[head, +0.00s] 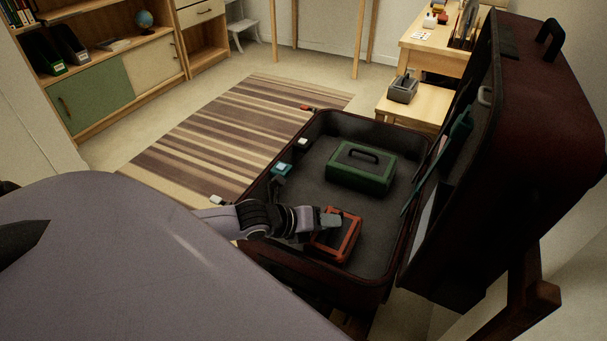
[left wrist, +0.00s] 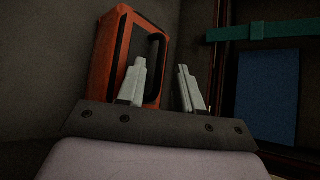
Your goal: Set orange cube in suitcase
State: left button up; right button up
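The orange cube (head: 345,248) shows as an orange box with dark panels. It is inside the open suitcase (head: 345,285), at the near end of the base. In the left wrist view the orange cube (left wrist: 104,55) shows a black handle on its face. My left gripper (head: 332,218) reaches over the suitcase's left wall and is at the cube, hiding part of it. In the left wrist view its two pale fingers (left wrist: 160,88) are apart, with part of the handle behind and between them. I cannot tell whether they touch it. My right gripper is not in view.
A green box with a handle (head: 361,168) lies farther back in the suitcase. The raised lid (head: 540,130) stands on the right. A striped rug (head: 230,130) lies beyond, with a low wooden table (head: 415,107) behind the suitcase and shelves at the back left.

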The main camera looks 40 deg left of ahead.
pick_arm(q)
jog(key=p+v, duration=0.2)
jog(key=v, duration=0.9)
jog(key=shift+p, duration=0.4)
jog(key=s+d+n+y+p, duration=0.1)
jog(key=s+d+n+p, duration=0.3)
jog(key=n, duration=0.9)
jog(key=s+d+n+y+p, duration=0.1)
jog(key=s+d+n+p, duration=0.3)
jog(key=n, duration=1)
jog(key=d+p, duration=0.2)
jog(key=d, duration=0.2)
jog(key=shift+n, duration=0.3)
